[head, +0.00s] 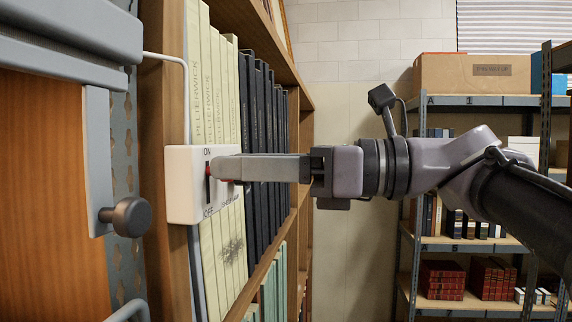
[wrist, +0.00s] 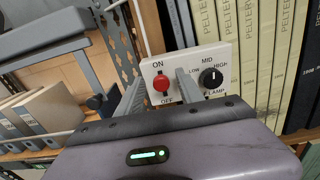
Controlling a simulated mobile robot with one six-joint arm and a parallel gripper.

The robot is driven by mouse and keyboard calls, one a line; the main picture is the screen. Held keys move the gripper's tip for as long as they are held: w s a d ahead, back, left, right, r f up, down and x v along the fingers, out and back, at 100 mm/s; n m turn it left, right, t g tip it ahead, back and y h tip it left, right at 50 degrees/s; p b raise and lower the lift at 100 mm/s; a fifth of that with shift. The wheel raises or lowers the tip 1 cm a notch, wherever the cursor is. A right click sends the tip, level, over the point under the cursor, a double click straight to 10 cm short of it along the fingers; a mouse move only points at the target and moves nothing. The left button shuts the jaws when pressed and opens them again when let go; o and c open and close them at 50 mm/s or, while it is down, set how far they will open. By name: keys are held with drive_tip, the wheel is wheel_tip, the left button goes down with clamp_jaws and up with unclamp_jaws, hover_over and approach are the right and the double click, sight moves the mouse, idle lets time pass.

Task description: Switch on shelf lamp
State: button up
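A white switch box (head: 188,205) is fixed at the shelf edge. Its red slider knob (wrist: 162,84) sits in an upright slot marked ON above and OFF below. In the head view, a bit of red shows in the upper part of the slot, with dark slot below; a finger hides most of the knob, so its exact setting is unclear. A black rotary knob (wrist: 211,77) marked LOW, MID, HIGH and LAMP is on the right of the box. My gripper (wrist: 160,83) is open, one finger on each side of the red knob, tips close to the box. No lamp is recognisable.
Rows of pale books (head: 212,90) and dark books (head: 262,130) stand behind the box. A grey metal arm with a round knob (head: 132,217) juts out on the left. A grey cable (head: 170,58) runs above the box. A rack (head: 470,243) stands at right.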

drive_tip(key=s+d+b, duration=0.1)
drive_tip(key=d+b, duration=0.3)
drive_tip(key=d, duration=1.3)
drive_tip(key=shift+s+d, duration=0.2)
